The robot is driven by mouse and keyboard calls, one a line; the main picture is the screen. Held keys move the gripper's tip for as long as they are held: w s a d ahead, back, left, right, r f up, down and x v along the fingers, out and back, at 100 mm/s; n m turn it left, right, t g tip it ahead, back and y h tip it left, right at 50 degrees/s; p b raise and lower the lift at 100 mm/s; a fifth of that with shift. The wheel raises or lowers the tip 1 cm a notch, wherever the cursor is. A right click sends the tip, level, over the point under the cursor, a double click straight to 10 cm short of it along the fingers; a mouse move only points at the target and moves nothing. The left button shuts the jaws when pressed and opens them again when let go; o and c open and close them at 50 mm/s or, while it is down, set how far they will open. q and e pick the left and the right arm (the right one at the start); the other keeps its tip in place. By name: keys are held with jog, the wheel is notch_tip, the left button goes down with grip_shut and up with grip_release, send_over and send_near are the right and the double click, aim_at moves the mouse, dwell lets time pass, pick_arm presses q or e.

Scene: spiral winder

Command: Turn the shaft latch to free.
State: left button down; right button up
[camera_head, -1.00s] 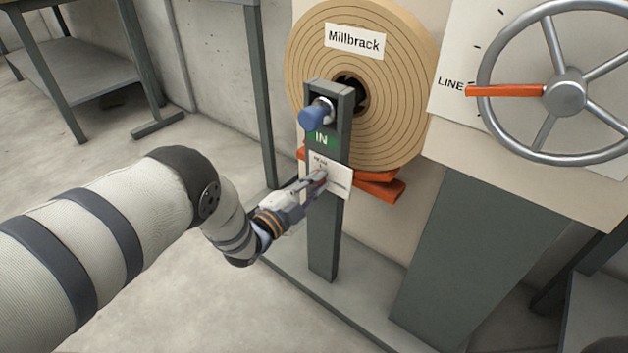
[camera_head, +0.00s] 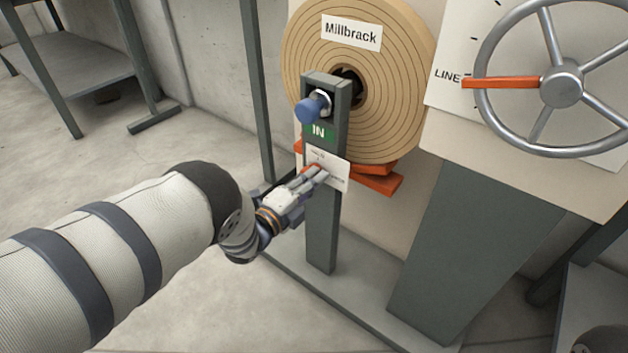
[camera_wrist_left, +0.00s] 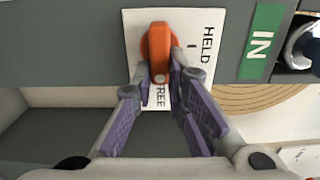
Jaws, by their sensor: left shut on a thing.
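The shaft latch (camera_wrist_left: 158,50) is a small orange lever on a white card (camera_wrist_left: 134,22) marked HELD and FREE. In the left wrist view its lever points down the picture, towards the word FREE. My left gripper (camera_wrist_left: 160,70) has its fingertips on either side of the lever's end and is shut on it. In the head view, the gripper (camera_head: 322,172) reaches the card (camera_head: 336,177) on the grey post (camera_head: 322,235) from the left and hides much of the latch. My right gripper is not in view.
Above the card are a green IN sign (camera_head: 319,131) and a blue knob (camera_head: 312,107). Behind the post stands the Millbrack roll (camera_head: 400,100), with orange bars (camera_head: 378,182) beneath. A handwheel (camera_head: 562,83) is at right, its orange pointer at LINE. Open floor lies at left.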

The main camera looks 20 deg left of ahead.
pick_arm(q)
jog(key=shift+a, duration=0.1)
dwell(0.3)
jog(key=c, duration=1.6)
grip_release()
jog(key=v, duration=1.2)
